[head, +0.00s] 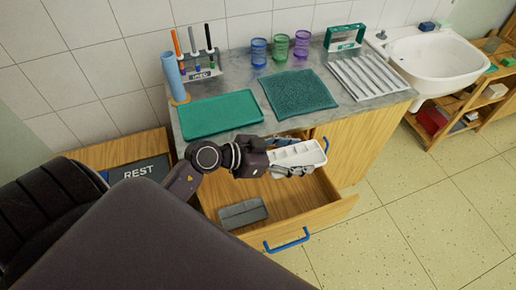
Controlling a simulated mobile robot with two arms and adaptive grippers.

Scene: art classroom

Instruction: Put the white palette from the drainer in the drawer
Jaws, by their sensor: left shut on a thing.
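The white palette (300,153) is a long tray with small wells. My left gripper (290,160) is shut on it and holds it above the open drawer (300,209). The palette lies roughly level, near the counter's front edge. The drawer is wooden with a blue handle (287,241), and a grey block-like object (242,213) lies inside it at the left. The drainer (364,77) is a white slatted rack on the counter at the right and looks empty. My right gripper does not show.
The grey counter (240,88) holds a green tray (221,114), a dark green mat (297,91), several coloured cups and a marker stand (199,69). A white sink (435,53) stands at the right. A box marked REST (140,171) is at the left. The floor at right is clear.

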